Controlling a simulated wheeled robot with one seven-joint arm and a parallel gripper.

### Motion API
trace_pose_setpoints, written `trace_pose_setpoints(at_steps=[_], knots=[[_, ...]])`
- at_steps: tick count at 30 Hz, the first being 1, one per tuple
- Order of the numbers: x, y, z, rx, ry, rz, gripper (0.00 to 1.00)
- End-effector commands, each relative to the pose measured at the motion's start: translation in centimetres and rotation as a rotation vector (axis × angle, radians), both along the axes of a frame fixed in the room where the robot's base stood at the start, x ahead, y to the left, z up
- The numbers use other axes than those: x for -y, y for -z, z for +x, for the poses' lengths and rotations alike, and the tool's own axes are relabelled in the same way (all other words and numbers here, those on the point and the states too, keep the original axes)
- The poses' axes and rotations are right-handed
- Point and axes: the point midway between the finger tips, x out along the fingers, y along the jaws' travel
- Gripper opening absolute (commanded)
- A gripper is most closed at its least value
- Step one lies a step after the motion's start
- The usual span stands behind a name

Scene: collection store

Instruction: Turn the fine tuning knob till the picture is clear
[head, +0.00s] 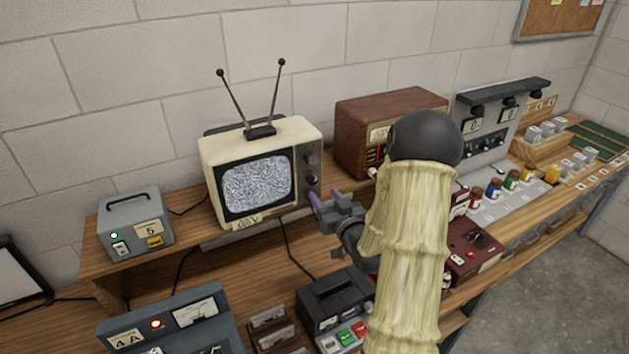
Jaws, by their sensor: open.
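A cream television (262,130) with two rod antennas stands on the raised wooden shelf at the back. Its screen (258,186) shows only grey static. Dark knobs (311,157) sit in a column on the panel right of the screen; which one is fine tuning cannot be read. My gripper (318,203) is open, with purple fingertips close to the lower right of that panel. Whether it touches a knob cannot be told. My arm covers the area to the right of the gripper.
A grey box with a green light (135,222) stands left of the television, and a brown wooden radio (370,120) stands right. Below are a black device (335,300) with coloured buttons and a grey-blue panel (165,325). Cables hang at the shelf front. Small jars (493,188) stand farther right.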

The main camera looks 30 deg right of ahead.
Motion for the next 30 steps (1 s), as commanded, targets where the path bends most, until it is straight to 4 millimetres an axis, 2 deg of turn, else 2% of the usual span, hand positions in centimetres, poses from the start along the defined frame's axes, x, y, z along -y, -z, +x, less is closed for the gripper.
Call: trace_pose_setpoints(at_steps=[6, 12, 16, 23, 30], knots=[[0.0, -0.3, 3.9, -0.001, 0.000, 0.002, 0.47], [-0.5, -0.2, 6.4, -0.001, -0.009, 0.001, 0.47], [-0.6, 0.0, 7.1, 0.000, -0.011, 0.000, 0.47], [-0.2, 0.0, 7.0, 0.000, -0.005, 0.000, 0.47], [0.0, 0.0, 6.9, 0.000, -0.001, 0.000, 0.02]])
